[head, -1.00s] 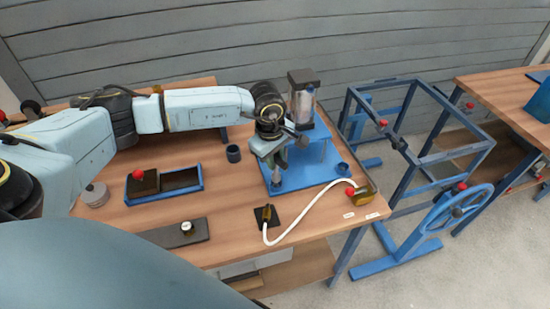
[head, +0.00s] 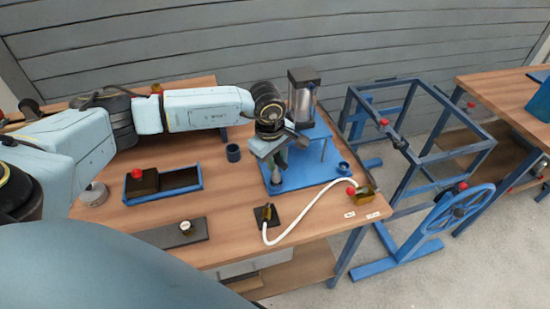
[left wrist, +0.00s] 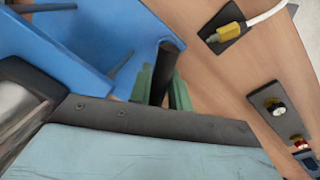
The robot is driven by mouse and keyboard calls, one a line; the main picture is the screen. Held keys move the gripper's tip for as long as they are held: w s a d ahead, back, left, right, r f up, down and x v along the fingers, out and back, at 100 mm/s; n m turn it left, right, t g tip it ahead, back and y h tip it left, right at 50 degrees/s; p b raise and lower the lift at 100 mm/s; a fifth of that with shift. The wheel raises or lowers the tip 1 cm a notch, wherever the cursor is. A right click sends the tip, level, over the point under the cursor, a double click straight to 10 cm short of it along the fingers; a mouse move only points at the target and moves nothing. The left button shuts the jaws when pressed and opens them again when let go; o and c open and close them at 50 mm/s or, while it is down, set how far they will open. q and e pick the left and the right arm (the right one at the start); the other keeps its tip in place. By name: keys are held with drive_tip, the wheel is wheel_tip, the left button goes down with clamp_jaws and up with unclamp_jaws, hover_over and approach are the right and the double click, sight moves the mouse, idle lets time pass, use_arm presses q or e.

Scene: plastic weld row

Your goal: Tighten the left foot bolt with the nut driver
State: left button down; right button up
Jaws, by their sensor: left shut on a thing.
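My left gripper (head: 278,162) is over the left front corner of the blue base plate (head: 318,172) of a machine with a clear cylinder. Its green fingers are shut on the nut driver, whose dark handle (left wrist: 167,62) shows between them in the left wrist view. In the head view the driver's lower end (head: 276,182) is down at the left foot. The left foot bolt is hidden under it, and I cannot tell whether they touch. The right foot (head: 343,167) has a dark round fitting. My right gripper is not in view.
A dark empty-looking cup (head: 233,152) stands left of the plate. The clear cylinder (head: 302,100) stands close behind my gripper.

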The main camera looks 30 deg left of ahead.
sight(276, 185)
use_arm(q)
drive_tip(key=shift+f, duration=0.35)
drive_tip(key=shift+f+b, duration=0.15)
drive_tip(key=shift+b, duration=0.35)
idle(0.3)
drive_tip(key=shift+f+b, duration=0.3)
drive_tip(key=shift+f+b, duration=0.55)
drive_tip(key=shift+b, duration=0.1)
idle(1.2)
